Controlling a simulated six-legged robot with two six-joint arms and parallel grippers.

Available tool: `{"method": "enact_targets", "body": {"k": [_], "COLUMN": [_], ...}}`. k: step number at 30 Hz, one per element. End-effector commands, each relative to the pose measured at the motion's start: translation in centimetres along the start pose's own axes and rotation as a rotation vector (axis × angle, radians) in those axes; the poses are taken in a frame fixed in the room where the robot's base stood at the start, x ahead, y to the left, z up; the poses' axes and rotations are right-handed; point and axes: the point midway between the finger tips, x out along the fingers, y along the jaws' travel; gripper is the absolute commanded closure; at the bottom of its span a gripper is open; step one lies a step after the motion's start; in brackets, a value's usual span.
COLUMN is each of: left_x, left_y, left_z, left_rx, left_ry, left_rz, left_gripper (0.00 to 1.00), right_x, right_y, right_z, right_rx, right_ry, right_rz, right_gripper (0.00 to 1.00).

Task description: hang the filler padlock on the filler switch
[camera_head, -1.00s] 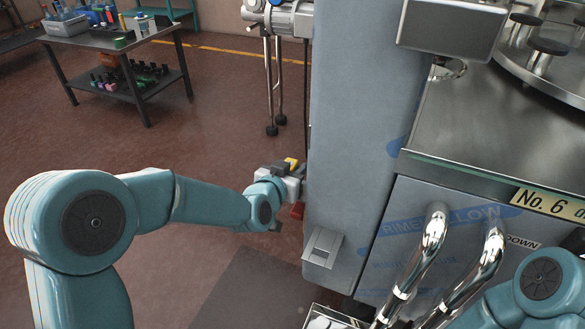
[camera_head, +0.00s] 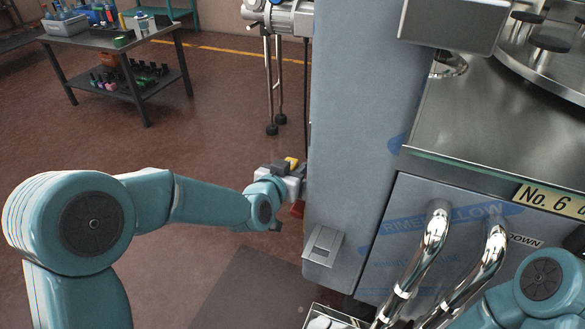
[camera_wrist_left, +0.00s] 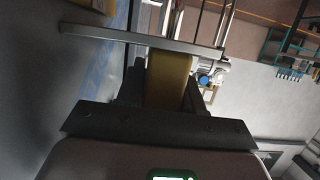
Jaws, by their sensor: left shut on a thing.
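My left gripper (camera_head: 294,172) is at the left edge of the tall grey column. It is shut on a yellow block, which looks like the body of the filler padlock (camera_head: 291,162). In the left wrist view the padlock (camera_wrist_left: 168,80) shows as a dull yellow block between the dark fingers; a thin grey bar crosses in front of it. The shackle cannot be made out. A small red part (camera_head: 297,209) shows just below the gripper; it may belong to the filler switch, whose rest is hidden behind the column. My right gripper is not in view.
The film-covered grey column (camera_head: 350,130) stands right beside my left gripper. A small grey box (camera_head: 323,246) sticks out low on it. Bent chrome pipes (camera_head: 430,245) stand at the lower right. A dark workbench (camera_head: 110,42) is far back left. The floor left of the column is open.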

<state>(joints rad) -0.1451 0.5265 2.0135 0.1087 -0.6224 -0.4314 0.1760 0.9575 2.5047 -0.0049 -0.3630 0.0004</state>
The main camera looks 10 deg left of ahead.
Motion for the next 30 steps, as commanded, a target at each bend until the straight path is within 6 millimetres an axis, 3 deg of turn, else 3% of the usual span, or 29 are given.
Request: {"method": "enact_targets", "body": {"k": [11,12,14,24,30], "left_x": [0.0,0.0,0.0,-0.2,-3.5], "left_y": [0.0,0.0,0.0,0.0,0.0], "left_z": [0.1,0.2,0.2,0.1,-0.1], "left_rx": [0.000,0.000,0.000,0.000,0.000], "left_ry": [-0.001,-0.001,-0.002,-0.001,0.000], "left_rz": [0.000,0.000,0.000,0.000,0.000], "left_gripper": [1.00,0.54,0.35,0.34,0.34], "right_x": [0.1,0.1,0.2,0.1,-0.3], "right_y": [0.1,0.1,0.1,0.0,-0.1], "right_z": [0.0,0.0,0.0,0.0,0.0], "right_rx": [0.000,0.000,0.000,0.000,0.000], "right_ry": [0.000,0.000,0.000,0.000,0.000], "right_rz": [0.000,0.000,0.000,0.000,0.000], "right_gripper": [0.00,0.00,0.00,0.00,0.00]}}
